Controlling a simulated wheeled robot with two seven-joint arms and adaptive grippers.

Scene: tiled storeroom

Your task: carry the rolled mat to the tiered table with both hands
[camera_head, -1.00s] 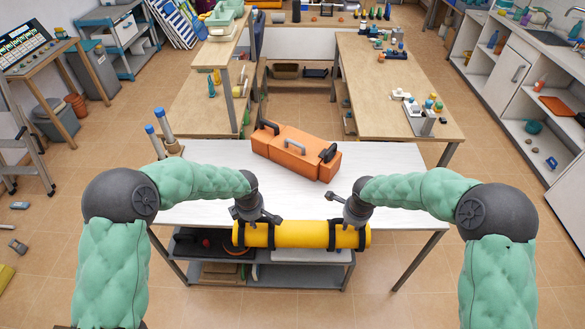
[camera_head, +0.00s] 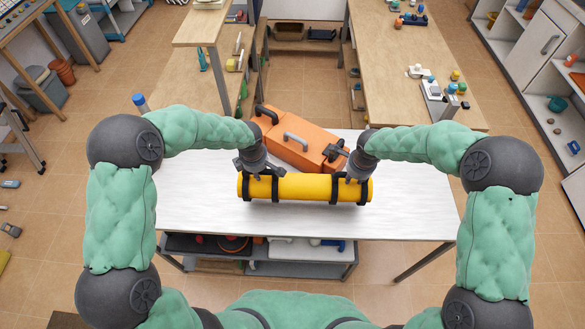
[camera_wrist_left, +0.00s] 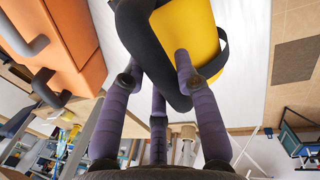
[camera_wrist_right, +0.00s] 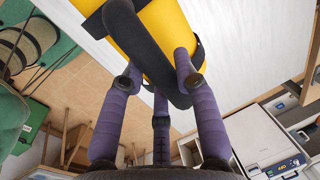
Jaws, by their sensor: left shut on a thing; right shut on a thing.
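The rolled mat (camera_head: 308,187) is a yellow cylinder with black straps near both ends. It lies level across the head view, over the front half of the white tabletop; I cannot tell if it touches the top. My left gripper (camera_head: 254,173) is shut on its left end, at the strap. My right gripper (camera_head: 357,177) is shut on its right end the same way. The mat also shows in the left wrist view (camera_wrist_left: 188,35) and the right wrist view (camera_wrist_right: 150,40), with a black strap loop at the fingers. The white table (camera_head: 410,205) has a lower shelf (camera_head: 305,268) beneath.
An orange toolbox (camera_head: 290,137) sits on the table just behind the mat, close to both grippers. Wooden benches (camera_head: 400,80) stand behind, and a white shelf unit (camera_head: 540,75) is at the right. The tabletop's right part is bare.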

